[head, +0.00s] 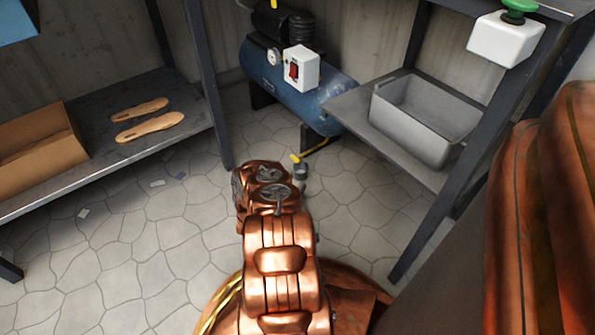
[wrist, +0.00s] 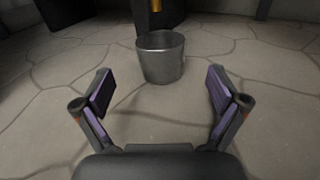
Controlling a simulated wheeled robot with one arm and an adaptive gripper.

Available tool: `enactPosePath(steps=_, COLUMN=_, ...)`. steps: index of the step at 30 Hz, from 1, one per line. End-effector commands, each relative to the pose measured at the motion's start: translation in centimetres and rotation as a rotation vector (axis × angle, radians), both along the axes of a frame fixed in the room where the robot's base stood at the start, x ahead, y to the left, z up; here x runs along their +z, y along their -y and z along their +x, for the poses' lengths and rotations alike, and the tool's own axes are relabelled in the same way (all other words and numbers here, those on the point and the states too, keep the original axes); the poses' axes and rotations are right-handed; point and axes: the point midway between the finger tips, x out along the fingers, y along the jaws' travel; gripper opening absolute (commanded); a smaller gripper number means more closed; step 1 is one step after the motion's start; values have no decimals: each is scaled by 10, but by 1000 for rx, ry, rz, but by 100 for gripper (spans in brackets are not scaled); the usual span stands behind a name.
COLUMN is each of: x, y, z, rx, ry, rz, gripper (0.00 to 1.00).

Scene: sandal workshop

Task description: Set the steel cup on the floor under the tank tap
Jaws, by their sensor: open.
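The steel cup (wrist: 161,62) stands upright on the stone floor in the wrist view, ahead of my gripper (wrist: 160,88). My gripper is open and empty, its two purple-padded fingers spread on the near side of the cup, not touching it. The yellow tap (wrist: 155,5) shows just above and behind the cup's rim, cut by the picture's top edge. In the head view the tap (head: 296,158) sticks out low from the blue tank (head: 312,98), and the cup (head: 301,173) is just below it, partly hidden by my arm. I cannot tell whether the cup is exactly beneath it.
A shelf (head: 95,115) with sandal soles (head: 150,127) and a cardboard box (head: 38,150) is at left. A bench shelf (head: 350,105) with a grey bin (head: 425,120) is at right, its dark leg (head: 425,235) near my arm. Floor at left is mostly clear.

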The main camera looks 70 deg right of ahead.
Motion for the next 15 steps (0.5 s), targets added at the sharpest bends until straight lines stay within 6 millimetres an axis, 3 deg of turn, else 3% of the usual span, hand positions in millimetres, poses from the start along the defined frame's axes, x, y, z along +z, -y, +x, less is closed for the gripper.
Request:
enactPosePath(steps=6, x=0, y=-28, z=1, rx=1, ry=0, rz=1, gripper=97)
enactPosePath(steps=15, x=0, y=-36, z=0, rx=-1, ry=0, rz=-1, gripper=97)
